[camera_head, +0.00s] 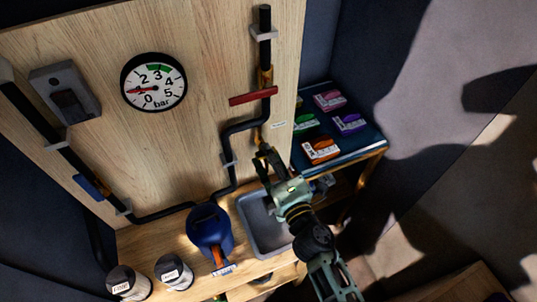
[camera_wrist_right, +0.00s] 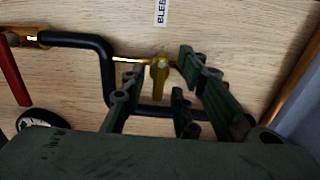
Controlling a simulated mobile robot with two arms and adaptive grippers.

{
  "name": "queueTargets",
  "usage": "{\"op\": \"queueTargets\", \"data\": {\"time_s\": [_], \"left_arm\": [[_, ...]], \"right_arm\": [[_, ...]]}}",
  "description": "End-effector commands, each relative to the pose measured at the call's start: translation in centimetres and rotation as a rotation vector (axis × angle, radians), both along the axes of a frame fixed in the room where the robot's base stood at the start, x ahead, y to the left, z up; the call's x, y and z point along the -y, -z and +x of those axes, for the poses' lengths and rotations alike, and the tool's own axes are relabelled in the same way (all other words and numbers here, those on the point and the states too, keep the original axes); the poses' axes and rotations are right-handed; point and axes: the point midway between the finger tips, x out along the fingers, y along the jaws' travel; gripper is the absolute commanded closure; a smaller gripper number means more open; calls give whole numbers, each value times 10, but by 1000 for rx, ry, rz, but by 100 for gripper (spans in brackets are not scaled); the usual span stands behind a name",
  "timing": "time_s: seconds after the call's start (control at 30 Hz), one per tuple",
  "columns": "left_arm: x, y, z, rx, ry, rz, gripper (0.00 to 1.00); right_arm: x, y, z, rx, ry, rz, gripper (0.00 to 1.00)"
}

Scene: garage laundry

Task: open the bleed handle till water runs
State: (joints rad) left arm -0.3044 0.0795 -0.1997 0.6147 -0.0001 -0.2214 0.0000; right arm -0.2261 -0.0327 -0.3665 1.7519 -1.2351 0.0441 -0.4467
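The brass-yellow bleed handle (camera_wrist_right: 160,78) hangs from a small valve on the wooden panel, under a partly cut-off label (camera_wrist_right: 161,12). In the head view the label (camera_head: 278,125) sits beside the pipe, and the handle is mostly covered by my gripper. My right gripper (camera_head: 264,158) is open in front of the panel. In the right wrist view its fingers (camera_wrist_right: 163,97) stand apart on both sides of the handle; I cannot tell whether either touches it. A grey basin (camera_head: 249,215) is below. My left gripper is not in view.
A black pipe with a red lever (camera_head: 252,96) and a blue lever (camera_head: 88,187) runs over the panel. The gauge (camera_head: 153,82) has its needle pointing left. A blue vessel (camera_head: 209,228) and two canisters (camera_head: 174,271) stand left of the basin. A shelf (camera_head: 366,148) with coloured packs is right.

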Motion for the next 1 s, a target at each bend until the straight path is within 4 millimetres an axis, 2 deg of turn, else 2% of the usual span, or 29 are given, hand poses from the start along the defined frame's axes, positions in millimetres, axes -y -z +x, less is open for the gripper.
{"op": "queueTargets", "data": {"time_s": [0.1,0.27,0.6,0.8,1.0], "left_arm": [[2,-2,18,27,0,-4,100],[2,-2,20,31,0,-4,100],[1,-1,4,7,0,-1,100],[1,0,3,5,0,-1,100],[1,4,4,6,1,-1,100]], "right_arm": [[-1,0,2,0,0,0,72],[0,0,2,0,1,0,73],[0,1,1,-2,1,-1,100],[0,3,1,-1,0,-11,100],[0,5,0,39,0,-114,100]]}}
